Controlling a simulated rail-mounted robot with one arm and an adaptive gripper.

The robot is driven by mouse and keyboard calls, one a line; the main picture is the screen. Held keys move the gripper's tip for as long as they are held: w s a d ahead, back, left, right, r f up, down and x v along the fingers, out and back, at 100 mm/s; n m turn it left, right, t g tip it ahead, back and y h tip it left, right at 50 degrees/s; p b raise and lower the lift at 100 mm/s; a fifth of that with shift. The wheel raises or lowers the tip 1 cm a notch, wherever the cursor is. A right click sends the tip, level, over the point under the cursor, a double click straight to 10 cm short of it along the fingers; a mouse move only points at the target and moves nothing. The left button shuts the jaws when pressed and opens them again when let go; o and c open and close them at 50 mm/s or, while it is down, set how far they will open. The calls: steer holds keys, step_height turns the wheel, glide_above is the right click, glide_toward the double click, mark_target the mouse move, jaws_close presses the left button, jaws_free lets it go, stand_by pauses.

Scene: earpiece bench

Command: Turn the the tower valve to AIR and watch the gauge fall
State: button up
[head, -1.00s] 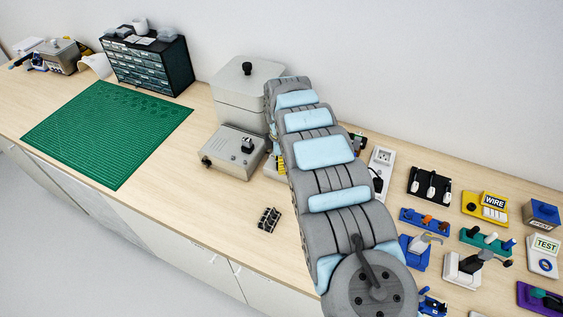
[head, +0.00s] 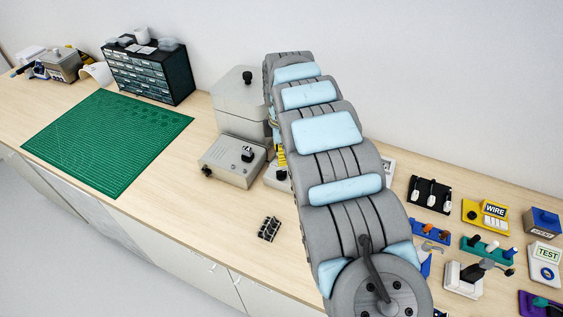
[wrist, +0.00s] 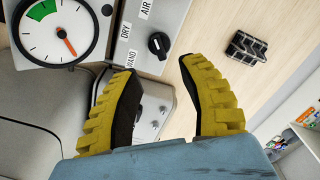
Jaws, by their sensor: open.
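In the wrist view a round white gauge (wrist: 52,30) with a green band sits at the upper left. Its orange needle points down and right, away from the green.
A grey box (head: 225,163) with black knobs stands left of my arm, with a larger grey vessel (head: 240,103) behind it. A small black rack (head: 268,228) lies in front. A green mat (head: 105,140) is at left; several small stations crowd the right.

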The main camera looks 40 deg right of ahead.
step_height(320, 180, up, 4)
steer(key=shift+f, duration=0.1)
stand_by(0.6)
